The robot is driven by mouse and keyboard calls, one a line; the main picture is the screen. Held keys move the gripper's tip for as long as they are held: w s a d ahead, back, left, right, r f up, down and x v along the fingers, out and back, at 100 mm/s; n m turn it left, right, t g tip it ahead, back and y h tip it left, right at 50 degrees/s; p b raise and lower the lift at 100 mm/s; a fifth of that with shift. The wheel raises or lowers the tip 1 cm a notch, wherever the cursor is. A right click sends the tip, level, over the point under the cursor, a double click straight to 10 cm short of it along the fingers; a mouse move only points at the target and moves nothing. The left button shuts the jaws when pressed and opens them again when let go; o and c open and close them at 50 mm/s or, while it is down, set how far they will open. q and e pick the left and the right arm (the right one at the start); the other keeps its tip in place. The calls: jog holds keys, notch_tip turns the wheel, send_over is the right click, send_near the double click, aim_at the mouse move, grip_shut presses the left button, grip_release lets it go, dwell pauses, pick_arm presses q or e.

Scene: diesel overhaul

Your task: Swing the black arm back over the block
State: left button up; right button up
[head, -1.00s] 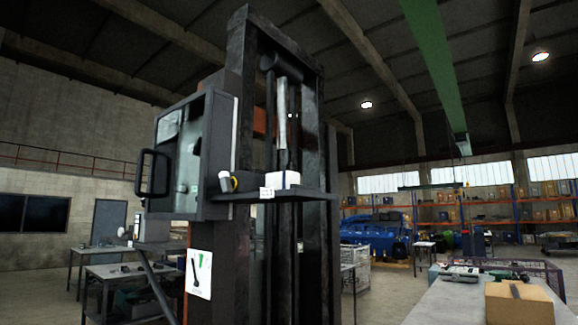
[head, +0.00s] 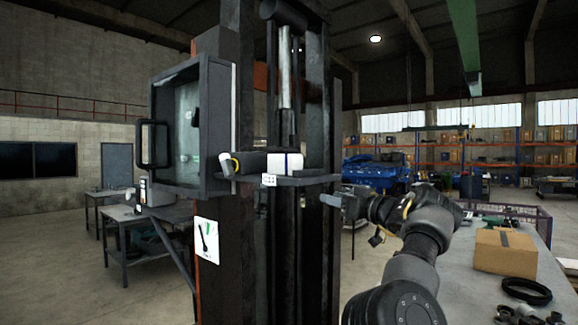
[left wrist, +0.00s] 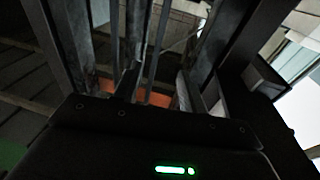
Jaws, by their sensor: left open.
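A short black arm (head: 253,163) with a yellow ring and a pale end lies level at the front of the dark press frame. Its right end is beside the white block (head: 287,162); I cannot tell whether they touch. The block sits on a dark ledge (head: 315,180) between the uprights. My left gripper (head: 332,200) is open at the ledge's right end, a little below it. Nothing shows between its fingers. I cannot tell whether it touches the ledge. The left wrist view shows dark uprights close ahead. My right gripper is not in view.
A framed clear guard (head: 180,130) with a black handle stands left of the press. A workbench (head: 455,285) with a cardboard box (head: 504,252) and black rings is at right. Tables stand behind at left. A blue engine (head: 375,172) is farther back.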

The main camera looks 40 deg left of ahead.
pick_arm(q)
jog(key=n+g+h+p, duration=0.1)
jog(key=g, duration=0.1)
send_near(297, 140)
jog(key=a, duration=1.2)
jog(key=shift+w+a, duration=0.2)
jog(key=shift+a, duration=0.15)
grip_shut()
